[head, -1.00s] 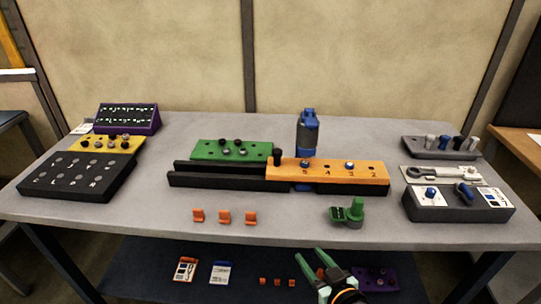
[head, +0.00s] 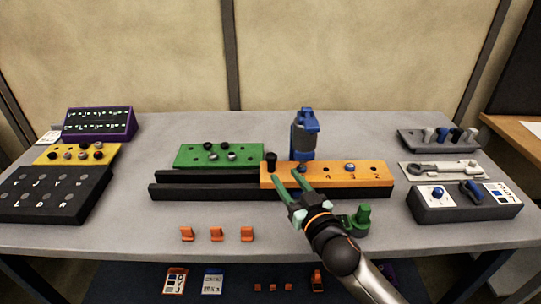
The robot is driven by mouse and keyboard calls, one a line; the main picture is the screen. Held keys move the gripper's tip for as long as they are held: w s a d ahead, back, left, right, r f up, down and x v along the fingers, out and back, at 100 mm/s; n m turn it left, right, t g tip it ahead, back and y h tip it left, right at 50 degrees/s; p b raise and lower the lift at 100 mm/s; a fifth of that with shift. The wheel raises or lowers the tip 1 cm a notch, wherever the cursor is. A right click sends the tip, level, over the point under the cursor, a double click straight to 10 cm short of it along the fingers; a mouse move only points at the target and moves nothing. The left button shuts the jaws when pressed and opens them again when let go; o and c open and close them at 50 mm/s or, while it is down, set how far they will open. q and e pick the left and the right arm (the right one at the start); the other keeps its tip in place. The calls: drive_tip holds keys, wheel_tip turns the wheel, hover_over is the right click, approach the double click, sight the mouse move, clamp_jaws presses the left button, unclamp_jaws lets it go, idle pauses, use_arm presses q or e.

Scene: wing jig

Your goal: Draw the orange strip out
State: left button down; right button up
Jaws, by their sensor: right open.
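The orange strip (head: 337,173) lies over the right part of the black rail jig (head: 205,192). It has several holes with marks beside them. The fingers hide part of the strip's front face and top. I cannot tell whether they touch it. My left gripper is not in view.
A green strip (head: 219,156) lies behind the rails, and a blue upright tool (head: 305,136) stands behind the orange strip. Several orange clips (head: 217,234) lie in front. A green fixture (head: 359,220) is beside my right wrist. Grey blocks (head: 467,205) stand at the right.

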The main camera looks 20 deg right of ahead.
sight(274, 161)
drive_tip(key=w, duration=0.6)
drive_tip(key=w+a, duration=0.1)
drive_tip(key=w, duration=0.2)
drive_tip(key=shift+w, duration=0.3)
drive_tip(key=shift+f, duration=0.1)
clamp_jaws()
idle(1.0)
